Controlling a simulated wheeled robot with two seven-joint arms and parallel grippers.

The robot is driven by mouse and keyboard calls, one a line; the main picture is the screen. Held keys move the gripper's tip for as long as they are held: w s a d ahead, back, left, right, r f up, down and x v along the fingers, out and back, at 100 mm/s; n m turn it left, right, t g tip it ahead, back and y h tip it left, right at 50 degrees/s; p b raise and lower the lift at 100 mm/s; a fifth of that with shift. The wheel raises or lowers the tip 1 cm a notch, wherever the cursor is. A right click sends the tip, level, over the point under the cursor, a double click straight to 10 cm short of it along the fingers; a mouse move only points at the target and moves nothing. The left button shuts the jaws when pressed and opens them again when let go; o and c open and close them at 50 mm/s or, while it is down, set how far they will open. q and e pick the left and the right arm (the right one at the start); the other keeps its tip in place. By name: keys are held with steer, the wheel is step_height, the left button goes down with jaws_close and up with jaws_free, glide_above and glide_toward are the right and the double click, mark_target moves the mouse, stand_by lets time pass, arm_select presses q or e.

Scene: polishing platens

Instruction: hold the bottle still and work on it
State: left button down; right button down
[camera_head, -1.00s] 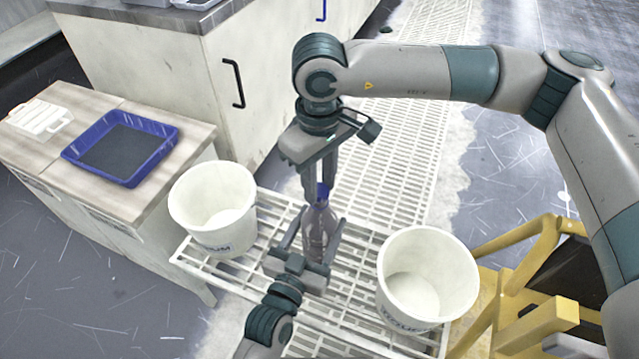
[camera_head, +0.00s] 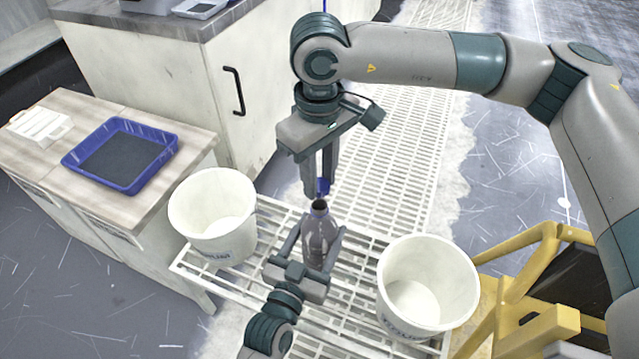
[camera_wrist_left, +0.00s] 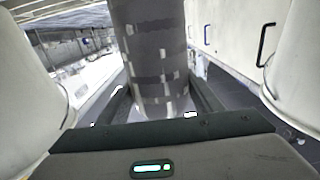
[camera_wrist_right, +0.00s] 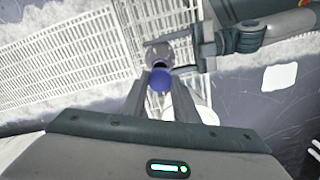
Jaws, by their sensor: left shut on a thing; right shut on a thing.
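The bottle's mouth is dark and uncovered. My right gripper (camera_head: 320,187) points down just above it, shut on a blue cap (camera_head: 323,186). The cap also shows between the fingers in the right wrist view (camera_wrist_right: 160,80), with the bottle top (camera_wrist_right: 160,50) beyond it. A small gap separates cap and bottle.
White buckets stand left (camera_head: 212,215) and right (camera_head: 428,290) of the bottle on the slatted white rack (camera_head: 345,312). A blue tray (camera_head: 120,155) lies on the wooden-topped cabinet at left. A yellow frame (camera_head: 520,275) stands at the right.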

steer(key=shift+r, duration=0.4)
arm_select(q)
steer(key=shift+c, duration=2.3)
jaws_free()
steer(key=shift+s, duration=0.1)
steer(key=p+v, duration=0.2)
steer(key=v, duration=0.9)
steer(key=shift+s+a, duration=0.2)
steer(key=shift+s, duration=0.15)
arm_select(e)
step_height(320, 180, up, 2)
steer(key=shift+r, duration=0.1)
